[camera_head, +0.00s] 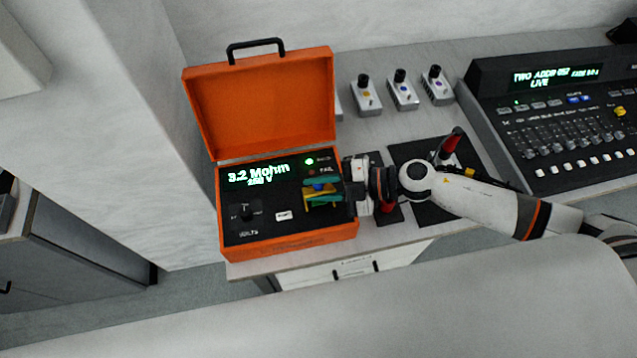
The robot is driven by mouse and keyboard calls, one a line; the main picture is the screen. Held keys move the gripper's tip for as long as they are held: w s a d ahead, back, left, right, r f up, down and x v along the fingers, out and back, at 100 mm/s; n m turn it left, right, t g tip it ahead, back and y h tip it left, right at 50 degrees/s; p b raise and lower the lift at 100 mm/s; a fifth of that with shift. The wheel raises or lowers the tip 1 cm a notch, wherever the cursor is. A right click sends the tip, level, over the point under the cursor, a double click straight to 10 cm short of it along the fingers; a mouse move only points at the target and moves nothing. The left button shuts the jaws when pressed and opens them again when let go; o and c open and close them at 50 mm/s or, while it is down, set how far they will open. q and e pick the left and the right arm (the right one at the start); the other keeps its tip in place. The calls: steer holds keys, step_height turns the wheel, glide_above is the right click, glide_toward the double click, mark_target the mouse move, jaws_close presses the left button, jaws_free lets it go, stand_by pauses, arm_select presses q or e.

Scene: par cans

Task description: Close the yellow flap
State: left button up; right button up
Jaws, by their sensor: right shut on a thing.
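The yellow flap (330,190) is a small piece at the right side of the black panel of an orange tester case (290,247). My right gripper (319,190) reaches in from the right, its green fingers on either side of the yellow piece and a bit of blue. It is shut on the flap. The fingers and hand cover much of the flap, so its exact angle is hard to tell. My left gripper is not in view.
The case's orange lid (262,105) stands open behind the panel. Small pedal-like boxes (403,95) stand in a row behind, and a lighting console (560,130) is at the right. A red-topped lever (449,143) stands just behind my right arm.

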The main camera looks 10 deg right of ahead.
steer(key=shift+s+f+n+t+b, duration=0.3)
steer(key=shift+f+n+t+b, duration=0.15)
steer(key=shift+n+b, duration=0.3)
steer(key=shift+s+r+n+y+b, duration=0.15)
steer(key=shift+n+y+b, duration=0.1)
steer(key=shift+y+b, duration=0.05)
steer(key=shift+t, duration=0.25)
steer(key=shift+r, duration=0.1)
steer(key=o, duration=0.6)
steer(key=shift+o, duration=1.1)
steer(key=shift+d, duration=0.1)
